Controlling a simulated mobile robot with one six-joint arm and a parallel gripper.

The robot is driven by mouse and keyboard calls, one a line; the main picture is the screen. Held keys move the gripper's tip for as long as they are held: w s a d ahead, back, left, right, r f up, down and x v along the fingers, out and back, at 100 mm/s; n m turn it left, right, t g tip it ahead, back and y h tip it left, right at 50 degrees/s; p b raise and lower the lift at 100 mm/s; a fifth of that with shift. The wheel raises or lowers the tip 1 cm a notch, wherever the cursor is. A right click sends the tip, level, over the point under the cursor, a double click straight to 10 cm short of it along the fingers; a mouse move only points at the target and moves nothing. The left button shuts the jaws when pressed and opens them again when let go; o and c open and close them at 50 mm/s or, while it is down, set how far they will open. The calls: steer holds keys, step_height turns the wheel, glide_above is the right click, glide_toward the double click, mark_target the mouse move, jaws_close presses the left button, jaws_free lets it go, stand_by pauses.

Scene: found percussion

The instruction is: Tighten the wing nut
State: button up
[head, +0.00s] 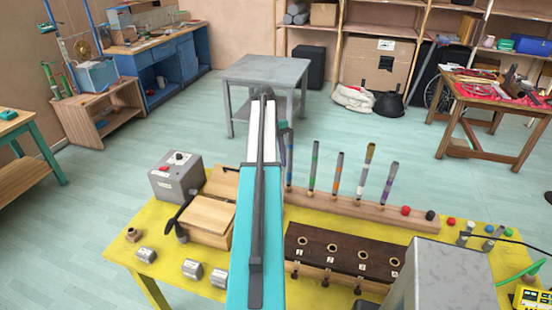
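I cannot make out a wing nut for certain. Two small metal posts (465,231) with fittings on top stand at the right of the yellow table; they are too small to tell whether one carries a wing nut. My own teal and white arm link runs up the middle of the head view and covers part of the table. A little of my arm shows just right of it, pointing down. My gripper is hidden behind the arm, so its fingers and its place over the table do not show.
The yellow table (135,255) holds a grey switch box (176,177), a wooden box (207,221), a rail with several upright coloured tubes (314,166), a dark drilled block (345,250) and a large grey box (446,278) at front right. A grey table (268,70) stands beyond open floor.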

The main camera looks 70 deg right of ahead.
steer(key=o, duration=1.1)
